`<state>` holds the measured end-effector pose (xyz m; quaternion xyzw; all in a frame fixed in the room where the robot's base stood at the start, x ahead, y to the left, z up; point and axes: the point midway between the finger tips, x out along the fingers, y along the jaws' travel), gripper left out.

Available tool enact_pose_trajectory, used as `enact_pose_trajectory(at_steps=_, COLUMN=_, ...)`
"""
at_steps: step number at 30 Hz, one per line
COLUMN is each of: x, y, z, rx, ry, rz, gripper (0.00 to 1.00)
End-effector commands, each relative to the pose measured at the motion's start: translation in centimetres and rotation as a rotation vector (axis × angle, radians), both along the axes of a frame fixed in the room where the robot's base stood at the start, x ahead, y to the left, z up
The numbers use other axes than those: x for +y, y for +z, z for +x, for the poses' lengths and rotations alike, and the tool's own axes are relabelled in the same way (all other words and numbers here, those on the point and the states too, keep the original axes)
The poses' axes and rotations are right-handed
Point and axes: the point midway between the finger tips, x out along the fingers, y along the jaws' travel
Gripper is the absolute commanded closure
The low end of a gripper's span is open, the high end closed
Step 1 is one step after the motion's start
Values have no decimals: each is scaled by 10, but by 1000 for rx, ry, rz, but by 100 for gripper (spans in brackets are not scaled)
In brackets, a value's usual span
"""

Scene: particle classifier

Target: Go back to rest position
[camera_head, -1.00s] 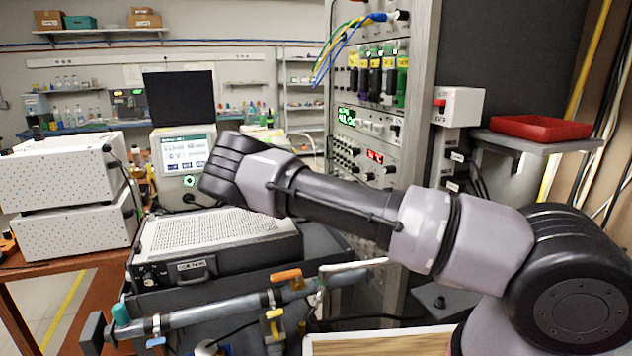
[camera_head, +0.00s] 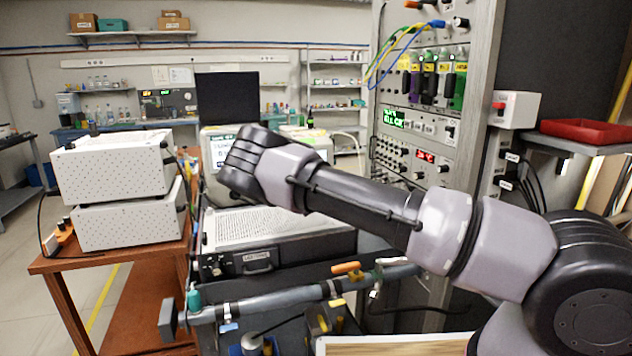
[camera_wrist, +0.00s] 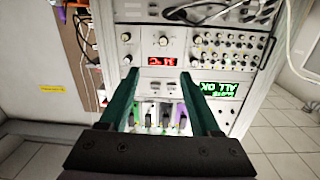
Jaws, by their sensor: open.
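In the wrist view, the two green fingers of my gripper (camera_wrist: 159,103) are spread apart, with nothing held between them. Beyond them is the instrument rack (camera_wrist: 150,20), which appears upside down there, with a red readout, a green "ALL OK" display and several coloured modules. In the head view, my arm reaches across from the lower right toward the left, in front of the rack (camera_head: 440,150). My gripper is not visible in the head view.
White boxes (camera_head: 115,165) are stacked on a wooden table (camera_head: 95,265) at left. A black instrument case (camera_head: 270,245) and a pipe with valves (camera_head: 290,296) lie below my arm. A red tray (camera_head: 590,132) sits on a shelf at right. Floor shows at far left.

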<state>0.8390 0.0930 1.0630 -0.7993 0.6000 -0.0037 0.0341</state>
Motion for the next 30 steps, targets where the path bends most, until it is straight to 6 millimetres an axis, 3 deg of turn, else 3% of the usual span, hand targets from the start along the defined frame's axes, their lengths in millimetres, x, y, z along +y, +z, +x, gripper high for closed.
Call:
enact_pose_trajectory(at_steps=8, x=-30, y=9, z=-4, rx=86, ry=-66, rz=87, gripper=36)
enact_pose_trajectory(at_steps=17, x=-78, y=23, z=-18, rx=253, ry=-157, rz=274, gripper=36)
enact_pose_trajectory(at_steps=24, x=-130, y=47, z=-51, rx=463, ry=-194, rz=577, gripper=36)
enact_pose_trajectory(at_steps=30, x=-156, y=77, z=-90, rx=618, ry=-111, rz=865, gripper=36)
